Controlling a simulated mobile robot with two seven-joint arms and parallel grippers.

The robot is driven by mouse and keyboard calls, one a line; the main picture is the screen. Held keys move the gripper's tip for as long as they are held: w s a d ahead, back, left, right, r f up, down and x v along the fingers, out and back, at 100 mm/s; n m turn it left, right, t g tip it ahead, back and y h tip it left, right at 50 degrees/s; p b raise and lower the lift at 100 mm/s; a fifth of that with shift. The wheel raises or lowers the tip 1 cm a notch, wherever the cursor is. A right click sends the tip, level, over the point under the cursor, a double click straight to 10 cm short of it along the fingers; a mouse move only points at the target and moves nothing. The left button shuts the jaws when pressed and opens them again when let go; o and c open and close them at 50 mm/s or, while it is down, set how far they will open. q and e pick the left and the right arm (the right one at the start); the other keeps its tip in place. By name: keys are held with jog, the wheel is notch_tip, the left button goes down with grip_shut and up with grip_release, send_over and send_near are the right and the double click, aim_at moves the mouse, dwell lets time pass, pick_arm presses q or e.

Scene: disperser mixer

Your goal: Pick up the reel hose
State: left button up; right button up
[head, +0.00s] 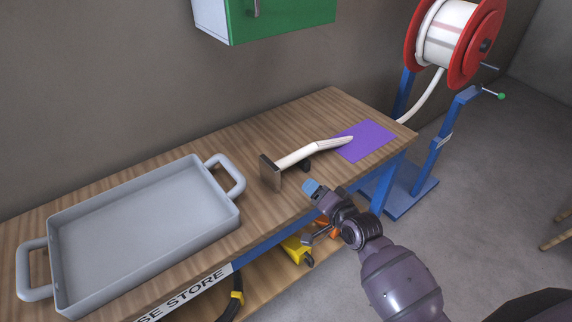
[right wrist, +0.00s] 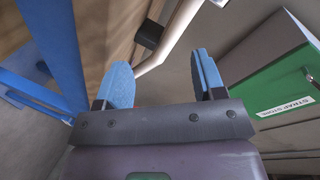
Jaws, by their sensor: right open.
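The white reel hose comes off the red-flanged reel (head: 440,90) and down to the bench's far right end. A white hose length (head: 322,146) lies on the bench from the purple sheet to an upright metal plate (head: 270,172); I cannot tell whether it joins the part from the reel. My right gripper (head: 313,188), with blue fingertips, is open and empty near the bench's front edge, on the near side of the hose. In the right wrist view the white hose (right wrist: 172,42) shows beyond the open fingers (right wrist: 162,82), apart from them. My left gripper is out of view.
The purple sheet (head: 368,141) lies at the bench's right end. A small black block (head: 305,166) sits beside the hose. A grey handled tray (head: 145,230) fills the bench's left. A green-fronted cabinet (head: 282,17) hangs above. Yellow and orange tools (head: 297,250) lie on the lower shelf.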

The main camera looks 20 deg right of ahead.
aim_at(292, 163)
jog(key=w+m, duration=0.1)
jog(key=m, duration=0.2)
jog(key=w+r+m, duration=0.1)
jog(key=shift+w+a+r+m+y, duration=0.1)
jog(key=shift+w+a+m+y, duration=0.2)
jog(key=shift+w+a+y, duration=0.1)
jog(key=shift+w+r+m, duration=0.2)
jog(key=shift+w+m, duration=0.2)
jog(key=shift+m, duration=0.3)
jog(key=shift+w+a, duration=0.1)
jog(key=shift+w, duration=0.2)
jog(key=x, duration=0.4)
jog(key=shift+w+b, duration=0.1)
jog(key=shift+b, duration=0.25)
jog(key=shift+r+b+x, duration=0.15)
jog(key=shift+b+x, duration=0.15)
jog(key=shift+x, duration=1.2)
jog(key=shift+r+b+x, duration=0.1)
jog(key=shift+b+x, duration=0.15)
jog(key=shift+x, duration=1.3)
jog(key=shift+r, duration=0.1)
grip_shut()
